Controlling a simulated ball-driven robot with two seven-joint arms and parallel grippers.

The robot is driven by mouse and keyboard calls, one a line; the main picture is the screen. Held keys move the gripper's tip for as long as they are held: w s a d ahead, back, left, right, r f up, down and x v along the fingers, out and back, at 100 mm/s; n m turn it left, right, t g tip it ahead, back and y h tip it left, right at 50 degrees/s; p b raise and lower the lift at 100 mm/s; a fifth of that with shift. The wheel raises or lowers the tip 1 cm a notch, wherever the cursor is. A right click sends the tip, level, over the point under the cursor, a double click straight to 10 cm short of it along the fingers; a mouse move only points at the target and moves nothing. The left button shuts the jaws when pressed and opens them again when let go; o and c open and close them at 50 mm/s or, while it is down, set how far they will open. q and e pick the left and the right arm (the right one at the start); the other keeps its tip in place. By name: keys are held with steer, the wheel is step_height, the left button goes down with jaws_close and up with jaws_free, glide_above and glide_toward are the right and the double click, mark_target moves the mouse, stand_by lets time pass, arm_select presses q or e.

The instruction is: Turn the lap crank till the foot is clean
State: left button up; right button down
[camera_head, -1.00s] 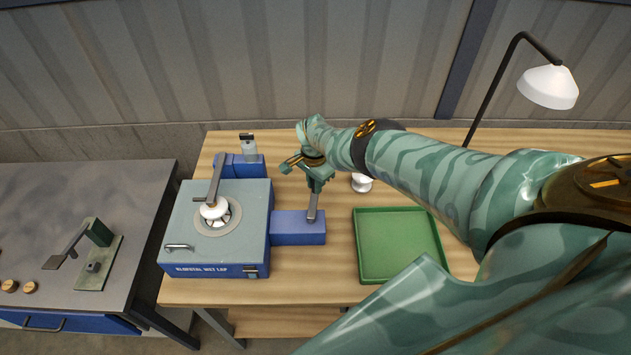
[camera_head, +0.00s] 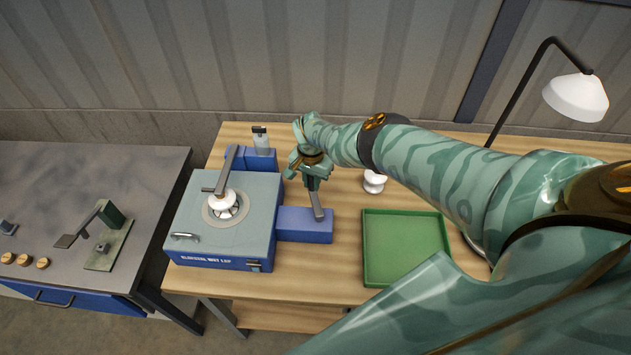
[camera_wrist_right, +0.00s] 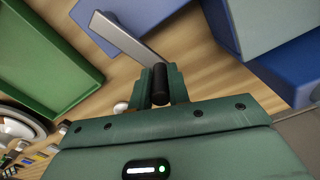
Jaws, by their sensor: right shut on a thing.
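The lap (camera_head: 223,218) is a blue box with a grey top. A white insulator (camera_head: 222,203) stands upright on its round plate, under a grey arm (camera_head: 225,172). The foot's underside is hidden, so I cannot tell how clean it is. The grey crank (camera_head: 318,206) rises from the blue block at the lap's right; it also shows in the right wrist view (camera_wrist_right: 125,38). My right gripper (camera_head: 312,182) is shut on the crank's black handle (camera_wrist_right: 162,86), which shows between the fingers in the wrist view. My left gripper is out of view.
A second white insulator (camera_head: 374,183) stands behind the empty green tray (camera_head: 405,250). A white lamp (camera_head: 576,97) stands at the back right. A grey bench (camera_head: 70,190) with a green lever device (camera_head: 104,240) is at the left.

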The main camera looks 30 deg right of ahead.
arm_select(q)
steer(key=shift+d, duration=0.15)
arm_select(e)
steer(key=shift+w+a, duration=0.1)
steer(key=shift+a, duration=0.1)
steer(key=c, duration=1.3)
jaws_free()
